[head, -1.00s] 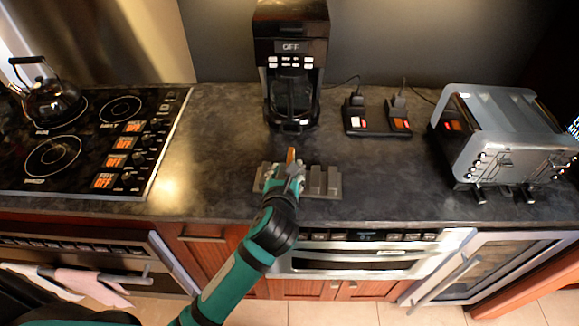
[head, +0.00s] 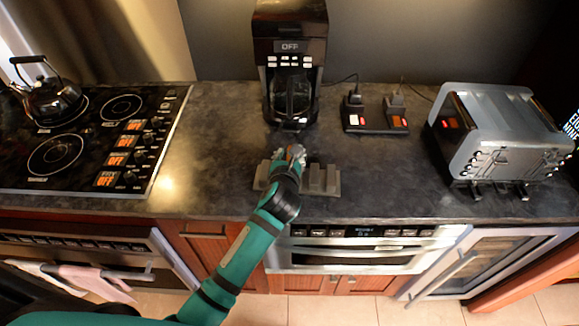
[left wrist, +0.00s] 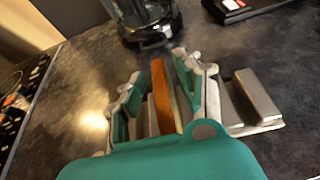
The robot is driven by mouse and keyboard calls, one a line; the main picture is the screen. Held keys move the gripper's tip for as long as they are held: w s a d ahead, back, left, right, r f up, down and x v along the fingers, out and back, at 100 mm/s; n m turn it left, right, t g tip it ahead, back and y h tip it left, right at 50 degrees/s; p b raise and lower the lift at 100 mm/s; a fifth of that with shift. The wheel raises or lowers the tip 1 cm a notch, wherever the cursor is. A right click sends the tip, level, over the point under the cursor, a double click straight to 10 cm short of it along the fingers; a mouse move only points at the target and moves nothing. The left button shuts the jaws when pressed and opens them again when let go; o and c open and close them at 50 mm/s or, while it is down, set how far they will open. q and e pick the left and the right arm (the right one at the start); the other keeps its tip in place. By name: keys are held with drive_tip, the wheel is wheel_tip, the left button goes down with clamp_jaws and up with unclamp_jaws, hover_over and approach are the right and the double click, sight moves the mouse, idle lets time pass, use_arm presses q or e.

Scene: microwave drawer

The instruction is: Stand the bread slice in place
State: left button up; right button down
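The bread slice (left wrist: 162,97) is a thin brown slab standing upright at the grey slotted rack (left wrist: 257,97), between its dividers, in the left wrist view. My left gripper (left wrist: 158,98) has its fingers spread on either side of the slice. A clear gap shows at the left finger; the right finger is closer to the slice. In the head view my left gripper (head: 290,155) is over the left half of the rack (head: 325,180) and hides most of the slice. The slice's lower edge is hidden. My right gripper is not in view.
A coffee maker (head: 290,60) stands just behind the rack. A toaster (head: 500,135) is at the right, and a black box with plugs (head: 375,117) is behind. A stove (head: 90,150) with a kettle (head: 48,98) is at the left. Counter on both sides of the rack is clear.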

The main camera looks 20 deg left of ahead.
use_arm(q)
clamp_jaws()
drive_tip(key=shift+r, duration=0.5)
wheel_tip(320, 180, up, 2)
drive_tip(key=shift+w+r+b, duration=0.1)
drive_tip(key=shift+b, duration=0.2)
drive_tip(key=s+d+r+b, duration=0.2)
drive_tip(key=s+d+b, duration=0.1)
drive_tip(key=s+d, duration=0.8)
drive_tip(key=s+a+n+y+b, duration=0.1)
drive_tip(key=s+a+y, duration=0.1)
drive_tip(key=a, duration=0.4)
drive_tip(key=s+a+n+g+y+b, duration=0.1)
drive_tip(key=s+a+n+b, duration=0.1)
drive_tip(key=s+a, duration=0.2)
drive_tip(key=a, duration=0.2)
drive_tip(key=shift+s+a+y, duration=0.35)
drive_tip(key=shift+a+y, duration=0.05)
